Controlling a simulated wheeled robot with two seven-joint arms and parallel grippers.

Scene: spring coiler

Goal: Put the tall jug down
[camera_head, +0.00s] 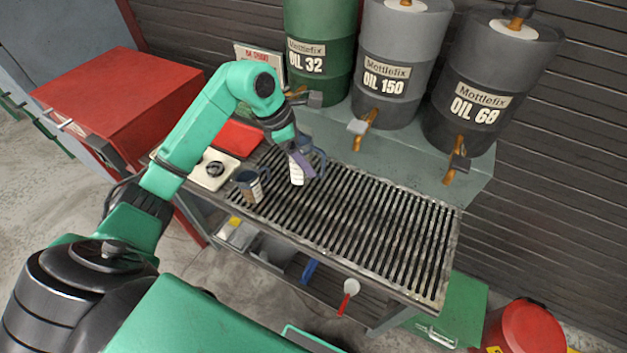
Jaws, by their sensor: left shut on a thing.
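The tall jug (297,174), dark blue with a pale scale panel on its side, is in my left gripper (300,158) over the left part of the slatted rack. The gripper comes from above and is shut on it, hiding part of its upper body. The jug looks nearly upright. I cannot tell whether its base touches the slats. A second, similar jug (249,188) stands on the rack to its left, apart from it. My right gripper is not in view.
The slatted rack (390,235) is bare to the right. A white scale-like pad (213,169) lies at the left end.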

